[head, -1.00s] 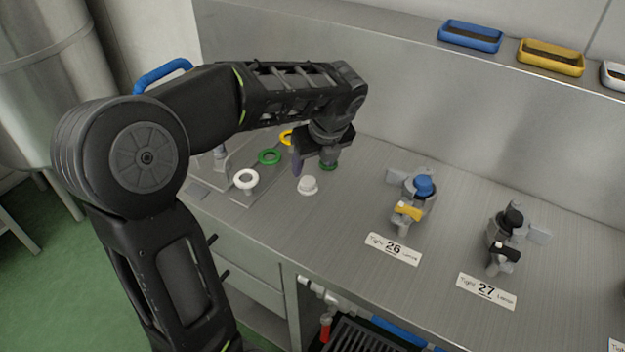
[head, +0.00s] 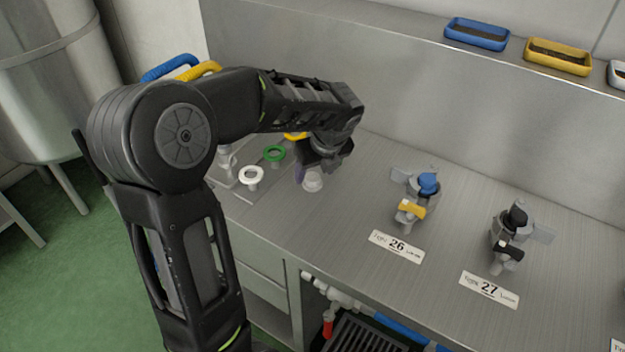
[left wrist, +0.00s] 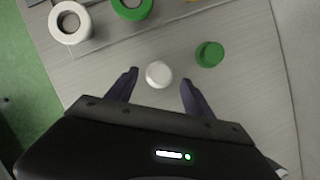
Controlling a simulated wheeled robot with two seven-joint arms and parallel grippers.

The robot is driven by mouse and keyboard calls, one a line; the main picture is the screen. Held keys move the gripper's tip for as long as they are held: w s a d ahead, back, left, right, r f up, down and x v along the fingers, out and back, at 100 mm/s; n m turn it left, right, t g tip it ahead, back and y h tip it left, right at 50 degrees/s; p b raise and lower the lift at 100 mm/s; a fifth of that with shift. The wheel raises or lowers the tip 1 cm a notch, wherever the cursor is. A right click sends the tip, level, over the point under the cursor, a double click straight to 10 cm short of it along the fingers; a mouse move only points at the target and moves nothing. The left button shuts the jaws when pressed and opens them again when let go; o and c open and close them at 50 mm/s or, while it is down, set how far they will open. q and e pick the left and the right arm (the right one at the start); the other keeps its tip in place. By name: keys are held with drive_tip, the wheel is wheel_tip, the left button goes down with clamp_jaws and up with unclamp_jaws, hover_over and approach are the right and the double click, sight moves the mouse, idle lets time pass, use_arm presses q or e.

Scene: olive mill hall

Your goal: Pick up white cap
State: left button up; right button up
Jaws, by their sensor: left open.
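The white cap (head: 312,180) stands on the steel counter, partly covered by my left gripper in the head view. In the left wrist view the white cap (left wrist: 159,74) lies between the two dark fingertips, with a gap on each side. My left gripper (head: 318,166) is open and empty, low over the cap; it also shows in the left wrist view (left wrist: 158,80). My right gripper is in neither view.
A green cap (left wrist: 210,54) stands right of the fingers in the left wrist view. White (head: 251,175), green (head: 274,153) and yellow (head: 296,135) rings stand at the left. Blue-topped (head: 428,183) and black-topped (head: 517,216) valves stand at the right.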

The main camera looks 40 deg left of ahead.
use_arm(q)
drive_tip(key=shift+x, duration=1.2)
drive_tip(key=shift+c, duration=0.3)
drive_tip(key=shift+r, duration=0.1)
clamp_jaws()
